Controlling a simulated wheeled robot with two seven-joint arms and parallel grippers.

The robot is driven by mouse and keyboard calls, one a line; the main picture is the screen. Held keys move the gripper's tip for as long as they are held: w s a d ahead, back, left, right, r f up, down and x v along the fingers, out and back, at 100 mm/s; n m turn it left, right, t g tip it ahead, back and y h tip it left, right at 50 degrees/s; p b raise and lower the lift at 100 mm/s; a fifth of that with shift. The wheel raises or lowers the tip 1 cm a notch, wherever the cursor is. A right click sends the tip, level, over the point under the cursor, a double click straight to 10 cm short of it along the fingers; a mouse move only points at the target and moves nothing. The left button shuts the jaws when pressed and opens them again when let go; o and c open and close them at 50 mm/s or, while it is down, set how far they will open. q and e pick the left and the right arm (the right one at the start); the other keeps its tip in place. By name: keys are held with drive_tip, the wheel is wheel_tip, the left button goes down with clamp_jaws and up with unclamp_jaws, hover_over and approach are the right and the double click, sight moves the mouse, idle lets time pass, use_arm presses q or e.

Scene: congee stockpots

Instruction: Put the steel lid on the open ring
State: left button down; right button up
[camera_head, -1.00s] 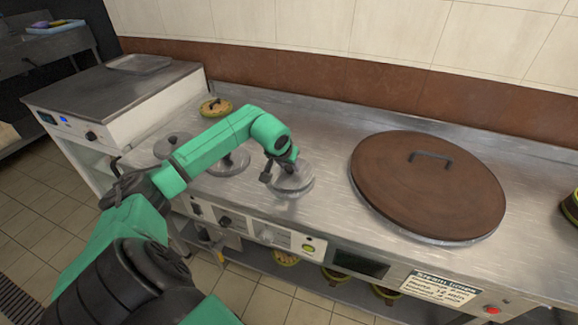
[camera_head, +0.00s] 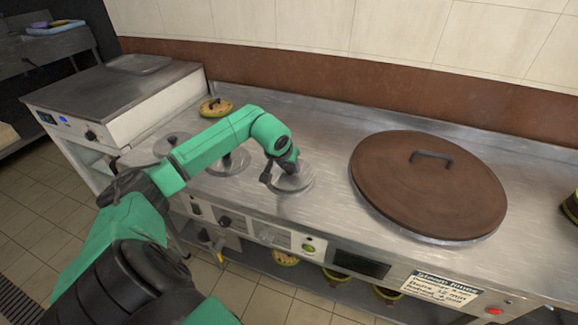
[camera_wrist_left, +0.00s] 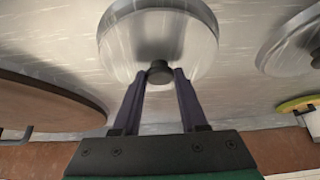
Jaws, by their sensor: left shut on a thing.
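The steel lid (camera_head: 294,183) is a small round disc at the middle of the steel counter, near its front edge. My left gripper (camera_head: 282,170) is above it and shut on its dark knob. In the left wrist view, the two fingers of the left gripper (camera_wrist_left: 160,78) pinch the knob, with the steel lid (camera_wrist_left: 150,45) beyond them. The lid looks nearly level and very low over the counter. The open ring is not seen apart from the lid; the lid seems to cover it, and I cannot tell if they touch. My right gripper is not in view.
Two more knobbed steel lids (camera_head: 232,162) (camera_head: 171,144) sit to the left on the counter (camera_head: 325,150). A large brown lid (camera_head: 430,190) with a bar handle covers a pot at right. A steamer basket (camera_head: 215,107) stands at the back left. Counter between the held lid and brown lid is clear.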

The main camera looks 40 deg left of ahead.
use_arm(q)
drive_tip(key=shift+f+b, duration=0.3)
drive_tip(key=shift+f, duration=0.1)
drive_tip(key=c, duration=0.7)
unclamp_jaws()
drive_tip(key=shift+p+v, duration=1)
drive_tip(key=shift+v, duration=0.55)
drive_tip(key=p+v, duration=0.3)
drive_tip(key=v, duration=0.5)
drive_tip(key=shift+p, duration=0.3)
